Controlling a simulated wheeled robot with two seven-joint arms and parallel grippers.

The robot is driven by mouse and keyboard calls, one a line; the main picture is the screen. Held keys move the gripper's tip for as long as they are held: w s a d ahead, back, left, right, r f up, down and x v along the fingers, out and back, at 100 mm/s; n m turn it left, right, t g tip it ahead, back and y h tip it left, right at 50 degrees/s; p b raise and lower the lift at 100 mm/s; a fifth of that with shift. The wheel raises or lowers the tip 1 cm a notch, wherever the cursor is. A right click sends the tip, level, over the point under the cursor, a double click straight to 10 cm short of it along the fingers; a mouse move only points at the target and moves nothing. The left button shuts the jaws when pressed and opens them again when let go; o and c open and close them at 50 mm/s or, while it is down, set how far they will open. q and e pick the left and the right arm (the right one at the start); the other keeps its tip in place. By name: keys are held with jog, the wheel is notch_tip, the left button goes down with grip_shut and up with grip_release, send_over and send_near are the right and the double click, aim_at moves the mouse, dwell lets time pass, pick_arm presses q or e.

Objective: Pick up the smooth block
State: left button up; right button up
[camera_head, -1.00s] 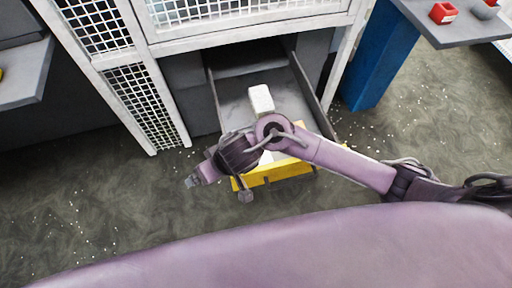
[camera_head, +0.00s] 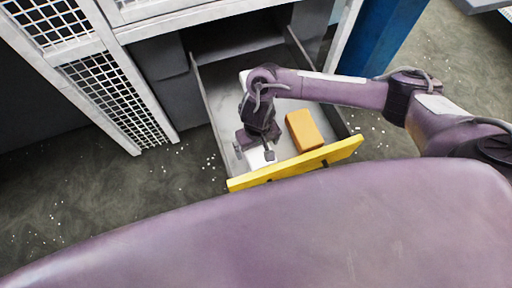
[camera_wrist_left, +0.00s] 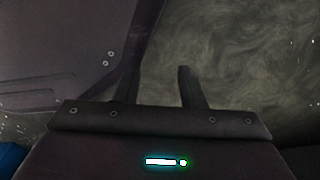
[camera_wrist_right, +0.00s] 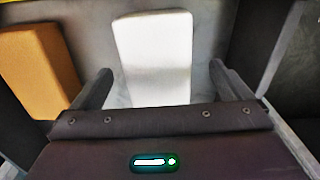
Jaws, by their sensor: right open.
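A white block (camera_head: 262,157) with a plain, smooth-looking face lies in the open drawer near its yellow front, partly hidden by my right gripper (camera_head: 255,147). In the right wrist view the white block (camera_wrist_right: 155,55) lies ahead, between the spread fingers of my right gripper (camera_wrist_right: 157,82). The gripper is open and does not hold it. An orange block (camera_head: 304,130) lies to the right in the drawer; it also shows in the right wrist view (camera_wrist_right: 38,70). My left gripper (camera_wrist_left: 158,85) has its fingers apart and empty, away from the drawer over the floor.
The grey drawer has side walls and a yellow front (camera_head: 300,165) close around my right gripper. A white patch (camera_head: 243,78) shows behind my right wrist, mostly hidden. A mesh-panelled cabinet (camera_head: 115,100) stands left, a blue post (camera_head: 365,50) right. Floor left of the drawer carries only small white bits.

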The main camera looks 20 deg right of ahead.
aim_at(259, 150)
jog(key=f, duration=0.2)
jog(key=f+b, duration=0.1)
jog(key=f, duration=0.1)
jog(key=shift+s+d+f, duration=0.1)
jog(key=shift+d, duration=0.15)
pick_arm(q)
jog(key=w, duration=0.3)
jog(key=shift+d+r, duration=0.25)
jog(key=shift+d, duration=0.05)
pick_arm(e)
jog(key=c, duration=1.1)
